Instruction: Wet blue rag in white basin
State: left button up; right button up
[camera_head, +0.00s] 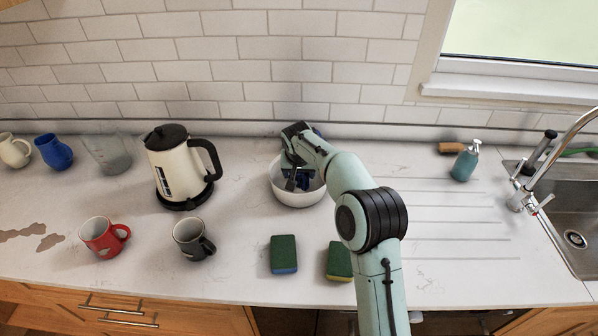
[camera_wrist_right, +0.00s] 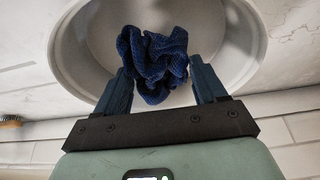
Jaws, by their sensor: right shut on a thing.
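The white basin (camera_head: 298,193) stands on the counter below the tiled wall, near the middle of the head view. My right gripper (camera_head: 299,180) reaches down into it. In the right wrist view my right gripper (camera_wrist_right: 162,88) is shut on the crumpled dark blue rag (camera_wrist_right: 153,58), which is bunched between the two fingers. The rag is over the inside of the basin (camera_wrist_right: 92,50); whether it touches the bottom I cannot tell. In the head view the rag is mostly hidden by the gripper. My left gripper is not in view.
A kettle (camera_head: 170,165) stands left of the basin. A black mug (camera_head: 189,240), a red mug (camera_head: 100,236) and two sponges (camera_head: 284,252) (camera_head: 340,262) are in front. A soap dispenser (camera_head: 465,162) and the sink (camera_head: 580,215) are at right.

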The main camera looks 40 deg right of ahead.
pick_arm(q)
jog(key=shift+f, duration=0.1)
pick_arm(e)
jog(key=shift+f, duration=0.2)
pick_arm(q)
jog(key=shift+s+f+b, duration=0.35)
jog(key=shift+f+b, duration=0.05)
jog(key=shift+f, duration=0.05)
pick_arm(e)
jog(key=shift+f, duration=0.85)
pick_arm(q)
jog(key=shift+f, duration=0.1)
pick_arm(e)
jog(key=shift+f, duration=0.2)
jog(key=shift+r, duration=0.1)
jog(key=shift+r+p, duration=1.3)
jog(key=shift+r, duration=1.45)
jog(key=shift+r+p, duration=1.05)
jog(key=shift+r, duration=1.45)
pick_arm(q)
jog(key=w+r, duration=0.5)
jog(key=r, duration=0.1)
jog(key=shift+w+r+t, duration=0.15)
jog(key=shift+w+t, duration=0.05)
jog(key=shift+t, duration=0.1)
